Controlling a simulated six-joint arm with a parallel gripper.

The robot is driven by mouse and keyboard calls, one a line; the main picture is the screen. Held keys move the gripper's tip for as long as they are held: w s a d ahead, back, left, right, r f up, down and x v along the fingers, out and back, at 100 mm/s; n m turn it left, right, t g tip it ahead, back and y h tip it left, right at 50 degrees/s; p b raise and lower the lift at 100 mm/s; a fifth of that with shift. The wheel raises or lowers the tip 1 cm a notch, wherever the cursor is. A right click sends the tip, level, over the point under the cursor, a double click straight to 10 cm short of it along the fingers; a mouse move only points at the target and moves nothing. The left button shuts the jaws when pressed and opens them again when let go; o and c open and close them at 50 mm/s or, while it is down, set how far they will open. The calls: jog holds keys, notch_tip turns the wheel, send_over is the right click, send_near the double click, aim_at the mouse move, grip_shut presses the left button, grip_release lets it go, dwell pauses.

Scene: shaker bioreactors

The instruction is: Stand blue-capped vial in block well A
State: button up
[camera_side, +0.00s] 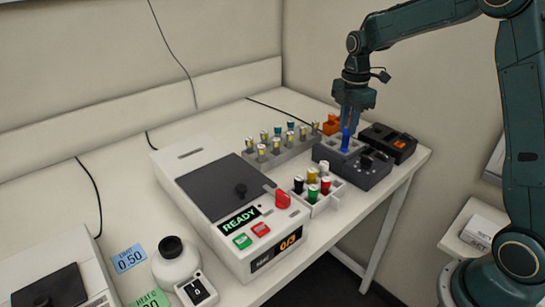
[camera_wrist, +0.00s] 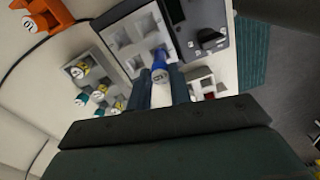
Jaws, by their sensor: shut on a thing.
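The blue-capped vial (camera_side: 346,138) is in my gripper (camera_side: 350,117), over the grey block (camera_side: 326,154) in the side view. In the wrist view the blue vial (camera_wrist: 159,66) shows at the tips of my gripper (camera_wrist: 162,84), which is shut on it. The block (camera_wrist: 117,32) has several square wells, and the vial is at its near edge in that view. The vial looks roughly upright in the side view. Its lower end is hidden, so I cannot tell whether it is inside a well or above one. The well letters are not readable.
A grey rack (camera_side: 288,153) of several vials stands left of the block. A small white rack (camera_side: 322,206) with coloured caps is in front. The shaker (camera_side: 176,166), showing READY, is further left. A black device (camera_side: 390,141) and an orange holder (camera_side: 331,124) are close to my gripper.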

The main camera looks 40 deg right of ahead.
jog(key=shift+f, duration=1.4)
dwell(1.0)
jog(key=o, duration=1)
jog(key=shift+r, duration=0.15)
jog(key=shift+r, duration=3.35)
